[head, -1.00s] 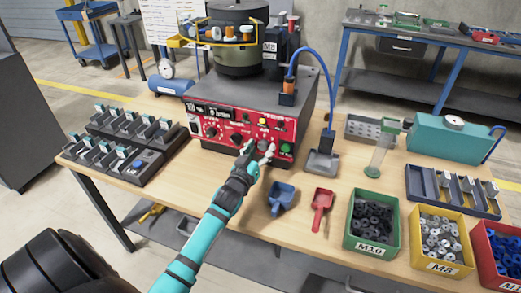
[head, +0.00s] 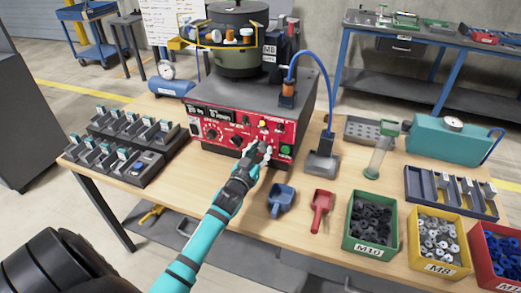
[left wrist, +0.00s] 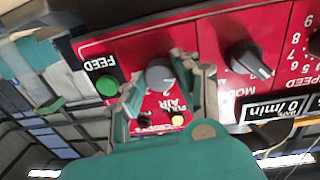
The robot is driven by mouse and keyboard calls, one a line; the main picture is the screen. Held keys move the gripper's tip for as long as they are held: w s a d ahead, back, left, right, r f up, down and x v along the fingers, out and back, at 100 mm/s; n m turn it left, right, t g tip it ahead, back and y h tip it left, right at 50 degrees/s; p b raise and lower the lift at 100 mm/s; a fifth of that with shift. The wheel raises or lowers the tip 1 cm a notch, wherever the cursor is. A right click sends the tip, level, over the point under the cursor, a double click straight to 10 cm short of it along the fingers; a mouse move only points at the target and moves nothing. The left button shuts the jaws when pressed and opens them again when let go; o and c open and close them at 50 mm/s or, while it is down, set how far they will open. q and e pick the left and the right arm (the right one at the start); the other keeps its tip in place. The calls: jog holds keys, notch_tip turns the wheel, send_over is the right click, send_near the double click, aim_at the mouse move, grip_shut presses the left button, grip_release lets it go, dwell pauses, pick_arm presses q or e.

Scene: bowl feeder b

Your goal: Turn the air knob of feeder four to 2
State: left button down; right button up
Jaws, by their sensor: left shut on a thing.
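The feeder's red control panel (head: 228,117) faces me on the table, and it also shows upside down in the left wrist view (left wrist: 130,48). The grey air knob (left wrist: 160,73) sits between the fingertips of my left gripper (left wrist: 167,78), above an inverted AIR label. My left gripper (head: 258,150) is shut on this knob at the lower right of the panel. In the head view the fingers largely hide the knob, and I cannot read its setting. My right gripper is not in view.
A green FEED button (left wrist: 107,87) and a black mode knob (left wrist: 247,60) flank the air knob. A blue scoop (head: 281,199), a red scoop (head: 321,208) and a green M10 bin (head: 371,243) stand in front and to the right. A grey-footed blue hose stand (head: 322,162) is nearby.

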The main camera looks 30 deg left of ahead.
pick_arm(q)
jog(key=m+p, duration=0.1)
jog(key=m, duration=0.2)
jog(key=shift+r+m, duration=0.1)
jog(key=shift+m, duration=0.2)
jog(key=m+p, duration=0.1)
jog(key=m, duration=0.6)
jog(key=shift+m+y, duration=0.3)
jog(key=shift+m, duration=1.8)
jog(key=c, duration=1)
grip_release()
jog(key=shift+o, duration=0.2)
